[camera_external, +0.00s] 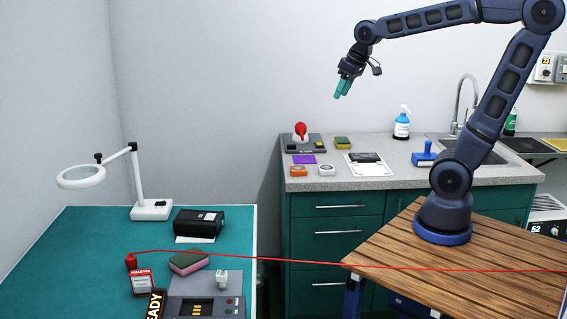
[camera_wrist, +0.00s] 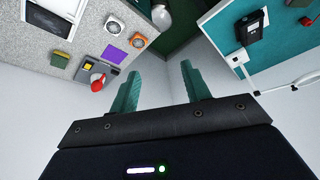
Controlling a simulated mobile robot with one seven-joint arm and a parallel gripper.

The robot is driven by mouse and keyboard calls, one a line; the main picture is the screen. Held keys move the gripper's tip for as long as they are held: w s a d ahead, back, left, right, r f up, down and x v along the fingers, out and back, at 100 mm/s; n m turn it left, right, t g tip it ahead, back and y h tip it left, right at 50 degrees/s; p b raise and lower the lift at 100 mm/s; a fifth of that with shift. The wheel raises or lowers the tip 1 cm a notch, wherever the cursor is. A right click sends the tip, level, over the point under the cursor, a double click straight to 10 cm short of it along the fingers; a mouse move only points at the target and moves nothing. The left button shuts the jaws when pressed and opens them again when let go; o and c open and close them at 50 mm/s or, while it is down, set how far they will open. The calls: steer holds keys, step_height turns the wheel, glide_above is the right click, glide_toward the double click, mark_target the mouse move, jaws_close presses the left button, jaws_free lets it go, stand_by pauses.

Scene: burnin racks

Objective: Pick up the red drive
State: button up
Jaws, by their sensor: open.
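A red-edged drive with a white label (camera_external: 141,283) lies on the teal bench mat (camera_external: 80,240) at the lower left of the external view. A red plug-like piece (camera_external: 131,262) with a red cable stands just behind it. In the wrist view a red item (camera_wrist: 309,21) shows at the upper right edge on the teal surface; I cannot tell which of the two it is. My gripper (camera_external: 342,90) is raised in the air above the grey counter, far from the drive. It is open and empty; its teal fingers stand apart in the wrist view (camera_wrist: 160,75).
A dark dock (camera_external: 205,299), a sponge (camera_external: 188,262), a black box (camera_external: 198,222) and a magnifier lamp (camera_external: 150,208) stand near the drive. A red cable (camera_external: 300,264) stretches across the view. The grey counter (camera_external: 400,178) holds a red-knobbed device (camera_external: 301,130), a bottle and small parts.

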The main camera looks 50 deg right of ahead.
steer(key=w+a+n+y, duration=0.1)
steer(key=w+a, duration=0.5)
steer(key=a, duration=0.2)
steer(key=w+a+n, duration=0.1)
steer(key=w+a, duration=0.5)
steer(key=a, duration=0.3)
steer(key=w+a+f+n, duration=0.1)
steer(key=w+a+f, duration=0.15)
steer(key=a, duration=0.55)
steer(key=w+a+f+n, duration=0.1)
steer(key=a+f, duration=0.2)
steer(key=a, duration=0.6)
steer(key=n+g+y, duration=0.2)
steer(key=n, duration=0.2)
glide_toward(140, 281)
steer(key=w, duration=0.1)
steer(key=shift+n, duration=0.3)
steer(key=shift+d+x, duration=0.2)
steer(key=shift+x, duration=2.55)
steer(key=shift+d+x, duration=0.15)
steer(key=shift+x, duration=2.6)
steer(key=shift+f, duration=0.1)
jaws_close()
